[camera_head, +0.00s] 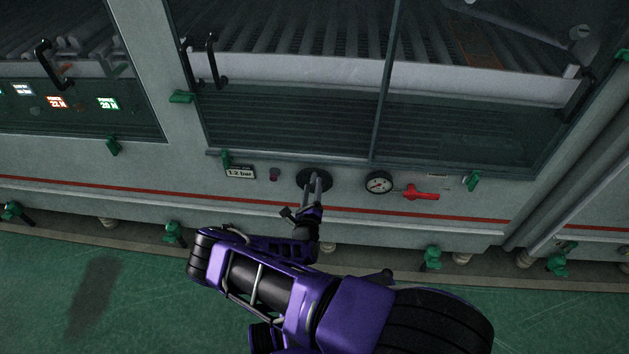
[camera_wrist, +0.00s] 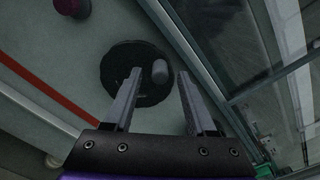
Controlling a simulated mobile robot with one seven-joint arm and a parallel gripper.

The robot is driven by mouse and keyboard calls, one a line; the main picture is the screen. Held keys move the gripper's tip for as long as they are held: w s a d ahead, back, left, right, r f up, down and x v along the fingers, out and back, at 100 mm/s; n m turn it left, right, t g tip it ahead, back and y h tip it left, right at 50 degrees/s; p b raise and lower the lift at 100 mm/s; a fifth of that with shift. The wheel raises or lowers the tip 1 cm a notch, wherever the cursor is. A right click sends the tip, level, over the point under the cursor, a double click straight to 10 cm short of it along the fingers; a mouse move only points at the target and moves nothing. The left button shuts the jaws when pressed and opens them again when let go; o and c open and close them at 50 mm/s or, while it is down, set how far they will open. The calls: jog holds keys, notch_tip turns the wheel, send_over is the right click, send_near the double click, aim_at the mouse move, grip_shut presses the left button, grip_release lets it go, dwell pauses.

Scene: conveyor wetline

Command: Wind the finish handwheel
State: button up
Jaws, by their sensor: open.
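The finish handwheel is a black round disc (camera_head: 314,180) on the pale machine front, below the large window. In the wrist view the handwheel (camera_wrist: 116,67) has a grey knob (camera_wrist: 160,71) standing out near its right edge. My gripper (camera_wrist: 158,84) is open, its two fingers pointing at the wheel with the knob between the lines of the fingertips. In the head view my gripper (camera_head: 315,180) covers part of the wheel. I cannot tell whether the fingers touch the wheel or the knob.
Left of the wheel are a dark red button (camera_head: 273,174) and a "1.2 bar" label (camera_head: 240,172). Right of it are a round gauge (camera_head: 379,183) and a red lever (camera_head: 421,193). Green latches line the window frame. Open green floor (camera_head: 50,290) lies in front.

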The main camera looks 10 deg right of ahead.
jog(key=shift+p+v, duration=0.75)
jog(key=shift+v, duration=1.95)
